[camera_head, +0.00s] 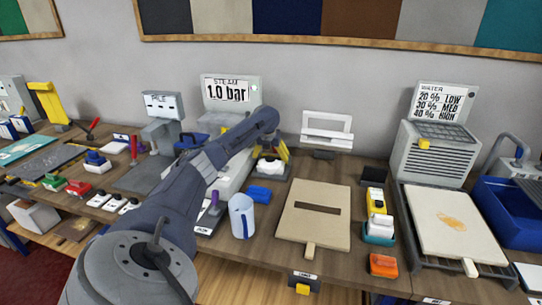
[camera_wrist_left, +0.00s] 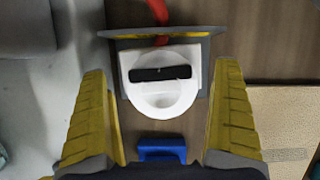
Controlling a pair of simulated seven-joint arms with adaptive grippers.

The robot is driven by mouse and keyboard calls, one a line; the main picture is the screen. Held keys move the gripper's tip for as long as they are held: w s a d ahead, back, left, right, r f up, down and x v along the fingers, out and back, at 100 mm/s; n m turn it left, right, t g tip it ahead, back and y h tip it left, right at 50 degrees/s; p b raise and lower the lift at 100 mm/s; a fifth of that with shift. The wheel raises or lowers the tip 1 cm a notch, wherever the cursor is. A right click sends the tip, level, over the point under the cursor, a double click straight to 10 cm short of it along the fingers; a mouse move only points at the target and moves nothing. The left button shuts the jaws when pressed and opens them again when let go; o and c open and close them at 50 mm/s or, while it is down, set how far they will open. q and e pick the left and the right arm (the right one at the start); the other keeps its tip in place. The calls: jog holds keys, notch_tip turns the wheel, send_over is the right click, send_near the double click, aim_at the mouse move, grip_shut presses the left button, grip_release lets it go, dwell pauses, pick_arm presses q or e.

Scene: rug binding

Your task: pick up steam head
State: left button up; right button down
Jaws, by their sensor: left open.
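The steam head appears to be the white piece (camera_wrist_left: 160,98) with a rounded end and a black bar across it, on a grey holder (camera_wrist_left: 118,33) in the left wrist view. A red hose shows behind it. In the head view the white piece (camera_head: 268,167) sits just past my arm, partly covered. My left gripper (camera_head: 282,151) is open above it. In the left wrist view its yellow fingers stand on either side of the white piece, with gaps on both sides. My right gripper is not in view.
A blue block (camera_head: 259,194) lies in front of the holder, and a white-blue mug (camera_head: 241,216) stands nearer. A beige board (camera_head: 334,211) with a dark slot lies to the right. The steam display box (camera_head: 229,91) stands behind my arm.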

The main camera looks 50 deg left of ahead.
pick_arm(q)
jog(key=shift+x, duration=0.95)
jog(key=c, duration=1.7)
jog(key=shift+c, duration=0.2)
